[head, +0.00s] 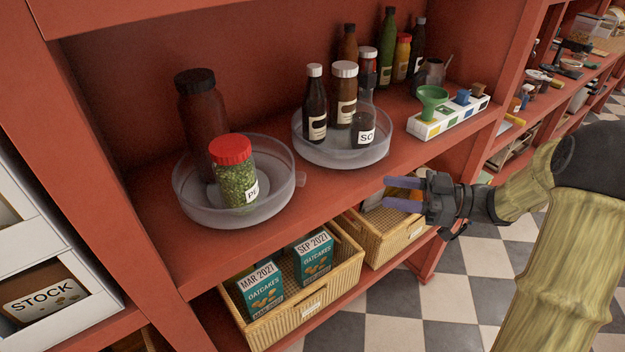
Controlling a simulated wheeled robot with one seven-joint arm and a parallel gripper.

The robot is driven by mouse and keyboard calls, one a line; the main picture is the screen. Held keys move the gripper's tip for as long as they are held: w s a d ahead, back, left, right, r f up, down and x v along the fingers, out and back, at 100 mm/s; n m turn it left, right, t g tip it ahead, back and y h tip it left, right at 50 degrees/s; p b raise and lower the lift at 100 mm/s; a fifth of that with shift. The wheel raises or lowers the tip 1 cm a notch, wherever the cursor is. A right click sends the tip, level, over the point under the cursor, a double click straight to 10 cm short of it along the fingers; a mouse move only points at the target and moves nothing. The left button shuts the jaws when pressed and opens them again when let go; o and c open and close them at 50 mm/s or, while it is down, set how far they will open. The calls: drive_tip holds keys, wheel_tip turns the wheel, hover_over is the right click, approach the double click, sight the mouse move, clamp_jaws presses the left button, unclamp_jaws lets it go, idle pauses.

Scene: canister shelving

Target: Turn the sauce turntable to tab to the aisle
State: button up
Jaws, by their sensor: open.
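Two clear round turntables stand on the red shelf. The right turntable (341,157) carries sauce-like bottles, including a dark bottle (315,105) and a container (363,128) with a partly readable "SO" label; I see no clear tab on it. The left turntable (233,219) carries a red-lidded jar (236,178) of green contents and a tall dark red bottle (202,120). No label shows which is the sauce turntable. My gripper (387,193) is open and empty, in front of the shelf edge, below and right of the right turntable, touching neither.
A white tray (452,121) with a green funnel (432,100) stands right of the turntables. Several bottles stand behind. Below are wicker baskets, one (340,292) holding oatcake boxes. A red upright (508,75) bounds the shelf; the checkered aisle floor (440,300) is clear.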

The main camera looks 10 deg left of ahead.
sight(305, 180)
drive_tip(key=a+p, duration=0.4)
drive_tip(key=a, duration=1.3)
drive_tip(key=shift+s+a, duration=0.15)
drive_tip(key=shift+s, duration=0.05)
clamp_jaws()
